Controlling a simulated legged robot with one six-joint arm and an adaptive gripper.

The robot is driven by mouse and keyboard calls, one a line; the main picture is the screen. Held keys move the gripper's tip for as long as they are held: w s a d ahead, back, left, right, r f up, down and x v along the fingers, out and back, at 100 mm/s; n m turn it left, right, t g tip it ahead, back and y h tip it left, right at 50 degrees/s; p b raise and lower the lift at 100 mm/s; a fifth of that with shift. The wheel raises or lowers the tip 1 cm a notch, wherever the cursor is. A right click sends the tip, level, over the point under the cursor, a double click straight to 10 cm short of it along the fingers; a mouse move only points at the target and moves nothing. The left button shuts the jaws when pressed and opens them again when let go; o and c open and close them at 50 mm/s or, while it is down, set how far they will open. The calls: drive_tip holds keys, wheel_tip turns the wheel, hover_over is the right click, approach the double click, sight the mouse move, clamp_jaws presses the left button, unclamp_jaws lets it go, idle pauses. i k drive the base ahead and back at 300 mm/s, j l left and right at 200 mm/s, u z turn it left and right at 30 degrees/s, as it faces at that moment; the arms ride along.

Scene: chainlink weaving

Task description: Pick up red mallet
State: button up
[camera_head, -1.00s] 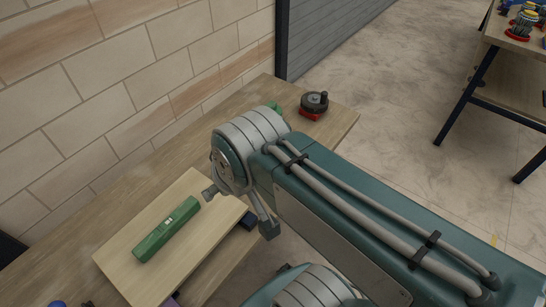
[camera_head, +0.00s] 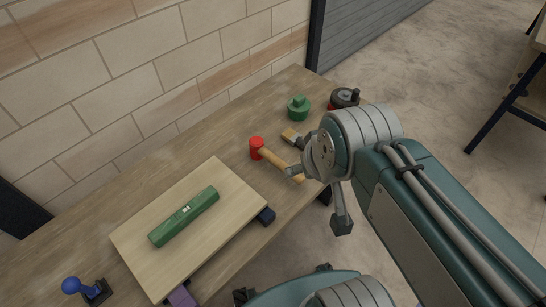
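The red mallet (camera_head: 257,149) lies on the wooden workbench near the wall, with its red head to the left and its light wooden handle running down to the right. My gripper (camera_head: 317,199) is at the right of the mallet, with its two fingers spread apart and nothing seen between them. One finger overlaps the handle's far end in the picture; I cannot tell whether it touches. The other finger hangs lower, by the bench's front edge.
A brush (camera_head: 290,137), a green round object (camera_head: 298,108) and a dark round tool (camera_head: 344,97) lie behind my gripper. A green level-like bar (camera_head: 184,216) lies on a raised board (camera_head: 246,197). A blue-knobbed object (camera_head: 84,288) stands at lower left.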

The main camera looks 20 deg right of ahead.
sight(258, 152)
drive_tip(key=u, duration=0.4)
drive_tip(key=k+j+u, duration=0.1)
drive_tip(key=u, duration=0.25)
drive_tip(key=j+u, duration=0.15)
drive_tip(key=u, duration=0.25)
drive_tip(key=k+j+u, duration=0.1)
drive_tip(key=u, duration=0.25)
drive_tip(key=k+z, duration=0.2)
drive_tip(key=z, duration=1.3)
drive_tip(key=i+l+u, duration=0.15)
drive_tip(key=i+l, duration=0.15)
drive_tip(key=i+l+u, duration=0.15)
drive_tip(key=i+l, duration=0.15)
drive_tip(key=l, duration=0.15)
drive_tip(key=i+l+u, duration=0.15)
drive_tip(key=i+l, duration=0.15)
drive_tip(key=l, duration=0.1)
